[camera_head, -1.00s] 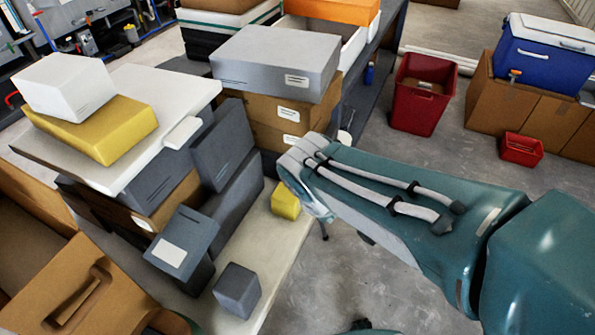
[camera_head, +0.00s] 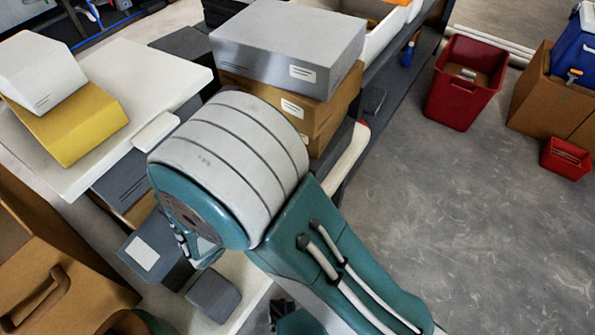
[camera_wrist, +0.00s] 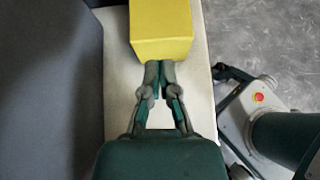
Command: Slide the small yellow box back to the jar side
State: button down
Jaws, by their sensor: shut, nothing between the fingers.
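The small yellow box (camera_wrist: 160,30) shows at the top of the wrist view, on a narrow pale surface (camera_wrist: 118,80). My gripper (camera_wrist: 159,66) is shut and empty, its fingertips at the box's near face. They look touching or almost touching. In the head view my arm's large rounded wrist joint covers the small yellow box and most of the gripper. I cannot make out a jar in either current view.
A dark grey wall or box side (camera_wrist: 50,90) borders the pale surface on the left in the wrist view. In the head view a small dark box (camera_head: 213,297) and a labelled grey box (camera_head: 150,255) stand near my arm. A larger yellow box (camera_head: 75,125) lies up on a white board (camera_head: 130,75).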

jog(key=w+d, duration=0.4)
jog(key=w, duration=0.1)
jog(key=w+d, duration=0.2)
jog(key=shift+w+d+f, duration=0.1)
jog(key=shift+w, duration=0.15)
jog(key=shift+w+d+f, duration=0.2)
jog(key=shift+w+f, duration=0.1)
jog(key=shift+w, duration=0.15)
jog(key=shift+w+d+f, duration=0.15)
jog(key=shift+w+f, duration=0.1)
jog(key=shift+w, duration=0.15)
jog(key=shift+a+f, duration=0.1)
jog(key=shift+f, duration=0.15)
jog(key=shift+s, duration=0.1)
jog(key=shift+d+f, duration=0.15)
jog(key=shift+d, duration=0.05)
